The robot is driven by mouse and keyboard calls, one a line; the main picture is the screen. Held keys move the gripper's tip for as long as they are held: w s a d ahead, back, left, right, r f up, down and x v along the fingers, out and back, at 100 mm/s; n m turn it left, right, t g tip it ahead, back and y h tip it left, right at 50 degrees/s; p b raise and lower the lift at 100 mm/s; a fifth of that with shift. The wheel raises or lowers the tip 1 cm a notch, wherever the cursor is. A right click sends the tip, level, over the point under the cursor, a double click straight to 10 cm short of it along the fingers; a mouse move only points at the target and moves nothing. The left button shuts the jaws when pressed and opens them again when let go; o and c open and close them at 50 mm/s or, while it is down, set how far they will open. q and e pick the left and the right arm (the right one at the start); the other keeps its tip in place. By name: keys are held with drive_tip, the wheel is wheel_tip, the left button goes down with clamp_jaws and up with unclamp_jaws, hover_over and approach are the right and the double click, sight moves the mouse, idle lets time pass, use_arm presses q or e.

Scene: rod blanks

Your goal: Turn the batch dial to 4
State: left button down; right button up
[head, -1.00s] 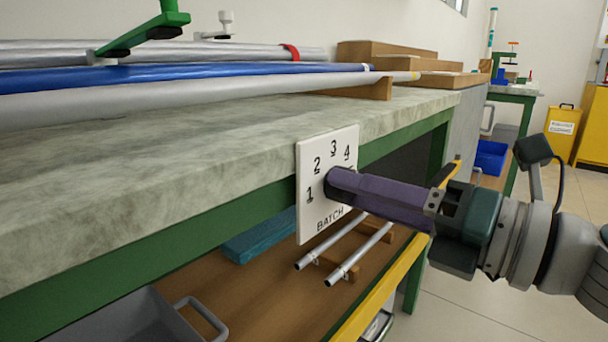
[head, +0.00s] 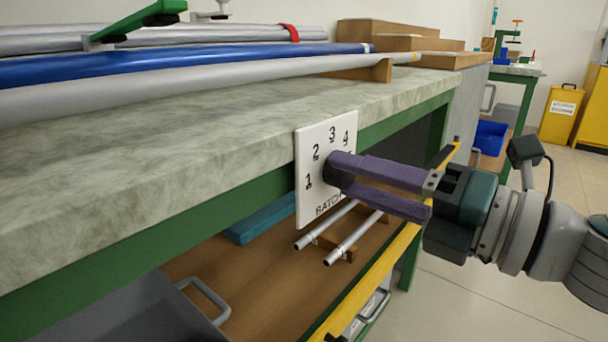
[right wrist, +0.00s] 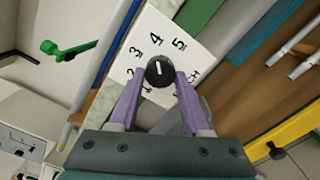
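The black batch dial (right wrist: 160,71) sits on a white plate (head: 310,140) fixed to the bench front. The printed numbers ring the dial, and the word BATCH stands below it. In the right wrist view, the dial's white mark points close to the 4; I cannot tell if it lines up exactly. My right gripper (head: 345,174) has its two purple fingers on either side of the dial and appears shut on it. The fingers also show in the right wrist view (right wrist: 161,78). In the head view they partly hide the dial and the 5. My left gripper is not in view.
Silver and blue rods (head: 190,65) lie on the stone-topped bench (head: 150,150). Below, two short rods (head: 350,235) rest on wooden supports on the lower shelf, near a grey bin (head: 130,310). A yellow rail (head: 380,275) edges the shelf. Open floor lies at right.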

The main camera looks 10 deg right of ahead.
drive_tip(key=o, duration=0.4)
drive_tip(key=p+v, duration=0.1)
drive_tip(key=v, duration=0.9)
